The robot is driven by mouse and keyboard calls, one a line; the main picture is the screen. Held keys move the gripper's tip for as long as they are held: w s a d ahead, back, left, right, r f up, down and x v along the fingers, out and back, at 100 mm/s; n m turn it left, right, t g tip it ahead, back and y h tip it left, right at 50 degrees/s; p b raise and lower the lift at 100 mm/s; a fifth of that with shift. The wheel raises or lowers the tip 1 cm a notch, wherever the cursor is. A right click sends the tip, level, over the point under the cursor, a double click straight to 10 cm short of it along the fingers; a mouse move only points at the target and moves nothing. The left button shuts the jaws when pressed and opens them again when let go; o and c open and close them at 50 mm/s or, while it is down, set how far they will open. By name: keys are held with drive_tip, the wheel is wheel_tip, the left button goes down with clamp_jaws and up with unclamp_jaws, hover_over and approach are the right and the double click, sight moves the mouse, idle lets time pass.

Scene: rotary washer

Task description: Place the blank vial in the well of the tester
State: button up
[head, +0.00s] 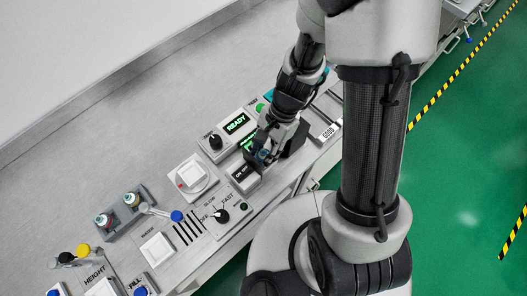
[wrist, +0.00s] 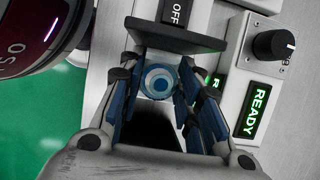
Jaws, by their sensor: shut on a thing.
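My gripper (head: 270,146) is low over the bench, beside a pale box with a lit green READY display (head: 236,123) and a black knob. In the wrist view my gripper (wrist: 157,86) has its blue-padded fingers closed around a round vial top (wrist: 158,81) with blue and white rings. The vial shows as a small blue-teal spot in the head view (head: 264,155). A dark plate (wrist: 176,36) lies just beyond the vial. The vial's lower end and any well under it are hidden, so I cannot tell whether it is seated.
A grey rack (head: 118,216) holds two capped vials at left. A white square plate unit (head: 193,178) and a FAST/SLOW knob (head: 222,216) stand nearby. A blue-knobbed lever (head: 176,216) rises from the bench. Bare bench (head: 115,130) lies behind the devices.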

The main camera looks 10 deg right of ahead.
drive_tip(key=shift+f, duration=0.15)
drive_tip(key=o, duration=1.1)
drive_tip(key=d+r+n+t+h+p, duration=0.1)
drive_tip(key=d+r+n+p, duration=0.15)
drive_tip(key=r, duration=0.85)
drive_tip(key=d+r+n+t+p, duration=0.2)
drive_tip(key=d+r, duration=0.1)
drive_tip(key=r, duration=0.9)
drive_tip(key=s+d+r+n+t+h, duration=0.1)
drive_tip(key=s+r+n, duration=0.1)
drive_tip(key=r, duration=0.1)
drive_tip(key=s+d+r+n+t, duration=0.1)
drive_tip(key=s+r+n, duration=0.1)
drive_tip(key=s+r, duration=0.1)
drive_tip(key=s+d+r+n+t+h, duration=0.1)
drive_tip(key=s+r+n+t, duration=0.1)
drive_tip(key=shift+s+d+r+n+h, duration=0.25)
drive_tip(key=shift+d+r+n+h, duration=0.05)
drive_tip(key=shift+r+n, duration=0.1)
